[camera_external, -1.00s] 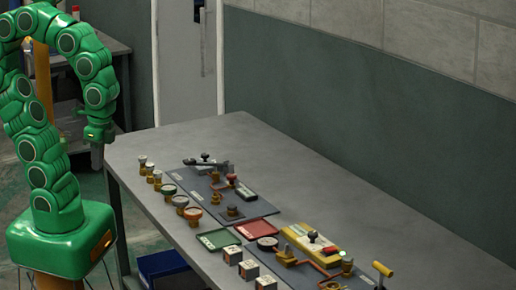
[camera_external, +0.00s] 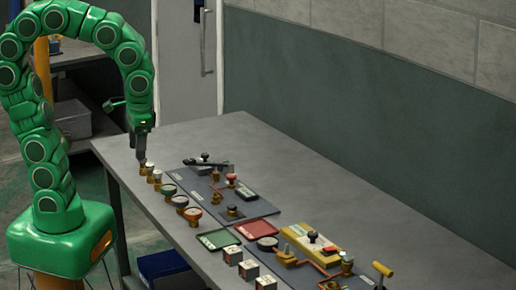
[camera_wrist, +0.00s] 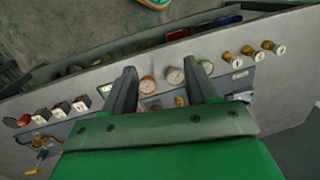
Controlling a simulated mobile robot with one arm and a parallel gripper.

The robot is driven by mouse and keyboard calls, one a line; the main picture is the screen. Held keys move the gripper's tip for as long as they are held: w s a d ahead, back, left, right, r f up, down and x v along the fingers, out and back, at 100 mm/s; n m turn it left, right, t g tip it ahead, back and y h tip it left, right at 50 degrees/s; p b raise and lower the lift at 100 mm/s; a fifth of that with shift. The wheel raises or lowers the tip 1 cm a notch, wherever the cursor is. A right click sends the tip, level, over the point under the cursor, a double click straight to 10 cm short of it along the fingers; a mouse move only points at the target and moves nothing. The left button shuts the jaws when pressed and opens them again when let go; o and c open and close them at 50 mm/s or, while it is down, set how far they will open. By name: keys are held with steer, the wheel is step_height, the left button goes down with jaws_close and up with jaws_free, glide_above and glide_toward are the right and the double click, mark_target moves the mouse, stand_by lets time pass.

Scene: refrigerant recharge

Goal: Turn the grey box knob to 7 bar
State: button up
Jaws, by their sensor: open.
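A low dark-grey box (camera_external: 206,169) with a round black knob (camera_external: 205,155) on top sits at the far end of the dark panel. A dark lever-like part lies across it. The scale markings and the knob's setting are too small to read. My gripper (camera_external: 141,158) points down over the table's left edge, close to the brass fittings and well left of the grey box. In the wrist view my gripper (camera_wrist: 164,72) is open, its two dark fingers apart with nothing held between them.
Small brass fittings (camera_wrist: 247,51) and round gauges (camera_wrist: 175,76) line the table's front edge. White-topped cubes (camera_external: 248,268), a green tray (camera_external: 218,239), a red tray (camera_external: 257,231) and a yellow box (camera_external: 312,240) stand nearer the camera. The table's back strip is clear.

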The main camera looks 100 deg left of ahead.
steer(key=w+a+n, duration=0.6)
steer(key=a+n, duration=0.2)
steer(key=a, duration=0.4)
steer(key=n+g+y, duration=0.1)
steer(key=n+g, duration=0.1)
steer(key=n, duration=1.2)
glide_toward(205, 154)
steer(key=shift+x, duration=4.1)
steer(key=c, duration=1.1)
